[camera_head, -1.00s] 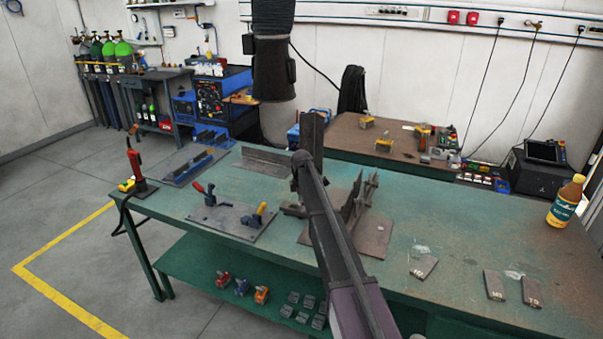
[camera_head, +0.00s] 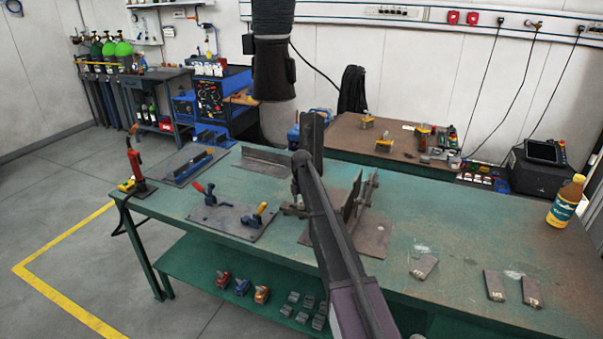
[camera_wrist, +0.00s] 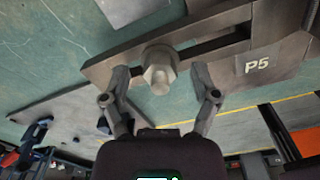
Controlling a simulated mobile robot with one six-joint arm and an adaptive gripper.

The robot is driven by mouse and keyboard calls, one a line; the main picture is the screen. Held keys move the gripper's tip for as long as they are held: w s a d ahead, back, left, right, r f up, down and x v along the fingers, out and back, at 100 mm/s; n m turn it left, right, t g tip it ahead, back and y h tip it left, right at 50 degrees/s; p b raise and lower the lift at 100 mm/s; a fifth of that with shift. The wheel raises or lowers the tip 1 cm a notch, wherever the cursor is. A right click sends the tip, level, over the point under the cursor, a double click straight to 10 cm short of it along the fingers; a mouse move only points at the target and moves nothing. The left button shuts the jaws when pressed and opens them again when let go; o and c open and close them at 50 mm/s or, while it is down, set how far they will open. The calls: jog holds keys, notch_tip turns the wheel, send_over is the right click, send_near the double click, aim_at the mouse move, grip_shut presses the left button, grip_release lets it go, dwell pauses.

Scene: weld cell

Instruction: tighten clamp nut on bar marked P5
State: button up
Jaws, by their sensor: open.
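The bar marked P5 (camera_wrist: 215,48) runs across the upper part of the wrist view, with a long slot and a pale P5 label on its right part. The clamp nut (camera_wrist: 158,76), a grey hex nut on a round washer, sits at the slot's left end. My gripper (camera_wrist: 160,72) is open, with one finger to the left of the nut and one to the right. Gaps show between the fingers and the nut. In the head view my arm covers the gripper, and I cannot make out the label or nut there.
The green bench (camera_head: 455,228) carries a plate with upright parts (camera_head: 375,238) beside my arm. A plate with toggle clamps (camera_head: 232,218) lies to the left.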

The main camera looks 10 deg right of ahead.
jog(key=shift+n, duration=0.7)
notch_tip(320, 180, up, 14)
jog(key=p, duration=1.3)
jog(key=shift+p, duration=0.4)
jog(key=shift+f, duration=0.1)
jog(key=s+m, duration=2.6)
jog(key=s, duration=1.4)
jog(key=shift+s+d+m, duration=0.35)
jog(key=shift+m, duration=0.05)
